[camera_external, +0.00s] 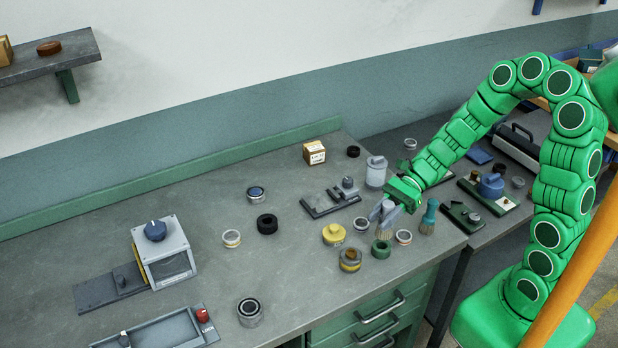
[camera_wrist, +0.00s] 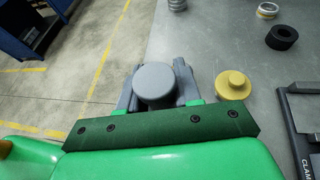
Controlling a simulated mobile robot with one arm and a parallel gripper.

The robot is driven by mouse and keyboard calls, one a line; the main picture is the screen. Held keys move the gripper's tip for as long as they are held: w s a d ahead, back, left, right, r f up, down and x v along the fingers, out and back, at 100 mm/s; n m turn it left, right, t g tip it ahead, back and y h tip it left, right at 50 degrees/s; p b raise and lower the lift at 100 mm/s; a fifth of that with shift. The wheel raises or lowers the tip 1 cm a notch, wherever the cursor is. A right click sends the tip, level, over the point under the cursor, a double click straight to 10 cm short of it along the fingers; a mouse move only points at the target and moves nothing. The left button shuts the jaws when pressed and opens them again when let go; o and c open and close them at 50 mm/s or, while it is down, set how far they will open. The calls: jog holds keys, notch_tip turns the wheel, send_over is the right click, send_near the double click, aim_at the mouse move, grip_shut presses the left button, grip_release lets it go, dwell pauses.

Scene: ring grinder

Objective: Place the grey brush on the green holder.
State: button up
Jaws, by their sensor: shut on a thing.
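The grey brush (camera_external: 387,209) is in my gripper (camera_external: 384,214), upright with its tan bristles pointing down. In the wrist view its round grey top (camera_wrist: 153,82) sits between the two grey fingers of my gripper (camera_wrist: 155,92). The green holder (camera_external: 381,249) is a small ring near the front edge of the bench. The bristles show just above the holder in the outside view; whether they touch it or are behind it, I cannot tell. The holder is hidden in the wrist view.
A teal brush (camera_external: 428,216) stands to the right, close to my gripper. A yellow round part (camera_external: 334,235) is to the left. Several rings are close by, including a brown-and-yellow stack (camera_external: 350,260). A grey canister (camera_external: 376,171) stands behind.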

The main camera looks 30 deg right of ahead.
aim_at(380, 237)
jog(key=shift+f, duration=1.9)
jog(key=o, duration=1.1)
jog(key=shift+f, duration=0.1)
jog(key=shift+c, duration=0.2)
jog(key=v, duration=1.2)
jog(key=shift+r, duration=0.25)
